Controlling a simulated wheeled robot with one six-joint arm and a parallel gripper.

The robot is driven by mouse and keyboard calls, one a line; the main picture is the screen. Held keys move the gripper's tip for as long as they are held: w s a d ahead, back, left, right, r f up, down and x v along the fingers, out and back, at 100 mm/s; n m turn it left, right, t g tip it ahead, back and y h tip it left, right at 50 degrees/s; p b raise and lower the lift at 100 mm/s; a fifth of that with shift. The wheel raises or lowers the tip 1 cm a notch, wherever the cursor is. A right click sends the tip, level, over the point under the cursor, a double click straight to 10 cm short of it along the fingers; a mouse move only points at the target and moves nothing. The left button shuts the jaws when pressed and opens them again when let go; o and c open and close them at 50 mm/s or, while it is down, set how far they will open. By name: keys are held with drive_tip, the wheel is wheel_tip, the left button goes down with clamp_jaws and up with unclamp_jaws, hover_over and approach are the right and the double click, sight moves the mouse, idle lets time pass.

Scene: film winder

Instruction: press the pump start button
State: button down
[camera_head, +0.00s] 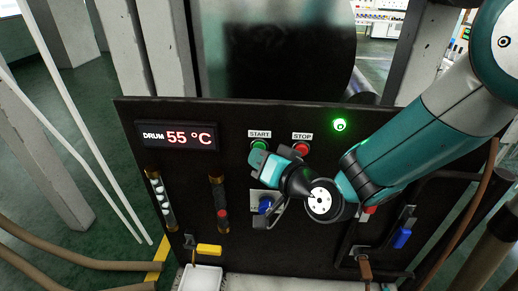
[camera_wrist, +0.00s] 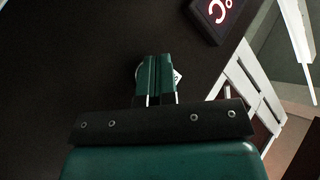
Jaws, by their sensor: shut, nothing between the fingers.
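A green button (camera_head: 259,145) sits under a START label (camera_head: 259,134) on the dark upright panel (camera_head: 240,115) in the head view. The word "pump" is not readable on it. My gripper (camera_head: 257,156) is shut and empty, with its tips at the lower edge of the green button. In the wrist view the two fingers (camera_wrist: 157,78) lie side by side and point at the panel. A sliver of white label (camera_wrist: 177,76) shows beside them, and the button is mostly hidden behind them. I cannot tell whether the tips touch it.
A red button (camera_head: 302,148) labelled STOP is just right of the green one. A lit green lamp (camera_head: 340,125) is further right. A drum display (camera_head: 177,136) reads 55 °C at left. A blue knob (camera_head: 265,205) sits below my gripper, and a yellow handle (camera_head: 209,250) lower left.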

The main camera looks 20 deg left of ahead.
drive_tip(key=shift+s+d, duration=0.2)
drive_tip(key=shift+s, duration=0.6)
drive_tip(key=shift+s, duration=0.1)
drive_tip(key=s, duration=0.2)
drive_tip(key=s+d, duration=0.1)
drive_tip(key=s, duration=0.1)
drive_tip(key=shift+s+d+b, duration=0.1)
drive_tip(key=shift+s+b, duration=0.2)
drive_tip(key=shift+s, duration=0.05)
